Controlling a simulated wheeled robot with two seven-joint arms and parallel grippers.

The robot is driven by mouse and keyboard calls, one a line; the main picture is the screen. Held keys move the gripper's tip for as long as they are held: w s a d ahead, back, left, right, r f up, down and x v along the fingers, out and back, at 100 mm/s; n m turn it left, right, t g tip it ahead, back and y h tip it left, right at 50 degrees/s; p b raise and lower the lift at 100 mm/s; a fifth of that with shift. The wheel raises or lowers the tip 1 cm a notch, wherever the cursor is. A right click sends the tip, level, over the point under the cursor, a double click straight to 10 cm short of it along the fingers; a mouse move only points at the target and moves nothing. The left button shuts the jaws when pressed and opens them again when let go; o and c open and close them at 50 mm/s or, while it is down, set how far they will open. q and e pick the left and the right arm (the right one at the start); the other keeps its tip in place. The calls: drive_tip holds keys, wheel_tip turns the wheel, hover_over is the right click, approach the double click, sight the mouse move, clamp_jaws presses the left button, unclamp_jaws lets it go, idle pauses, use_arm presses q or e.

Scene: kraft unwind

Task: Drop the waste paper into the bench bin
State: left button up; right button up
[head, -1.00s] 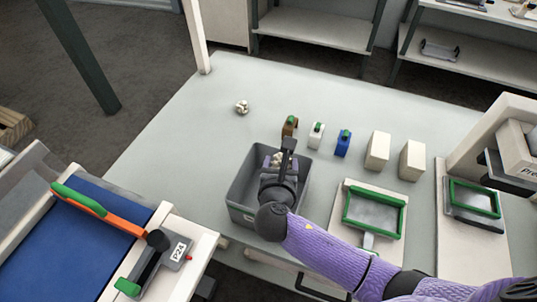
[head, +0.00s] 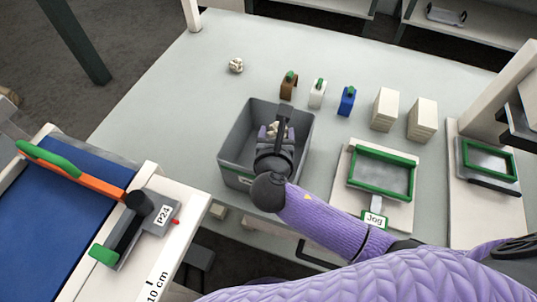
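The bench bin (head: 236,150) is a grey open box on the pale bench, left of centre. My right gripper (head: 276,131) points into it from the near side, over its opening. A pale crumpled piece of waste paper (head: 274,128) shows between the purple fingertips. I cannot tell whether the fingers grip it or it lies below them in the bin. Another crumpled paper ball (head: 236,65) lies on the bench beyond the bin. My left gripper is not in view.
A green-framed Jog panel (head: 383,173) lies nearer. A blue-surfaced unit (head: 60,215) with an orange-green arm is at left. The bench's far left is clear.

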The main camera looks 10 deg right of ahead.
drive_tip(key=o, duration=0.3)
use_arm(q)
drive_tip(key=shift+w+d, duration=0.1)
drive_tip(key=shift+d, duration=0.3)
use_arm(e)
drive_tip(key=shift+o, duration=0.2)
drive_tip(key=shift+s+a+r, duration=0.15)
drive_tip(key=shift+s+r, duration=0.05)
drive_tip(key=shift+s, duration=0.1)
drive_tip(key=p+v, duration=0.2)
drive_tip(key=v, duration=0.7)
drive_tip(key=shift+p, duration=0.4)
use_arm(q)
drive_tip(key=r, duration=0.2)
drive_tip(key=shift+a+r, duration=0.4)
use_arm(e)
drive_tip(key=shift+s, duration=0.1)
drive_tip(key=shift+f, duration=0.1)
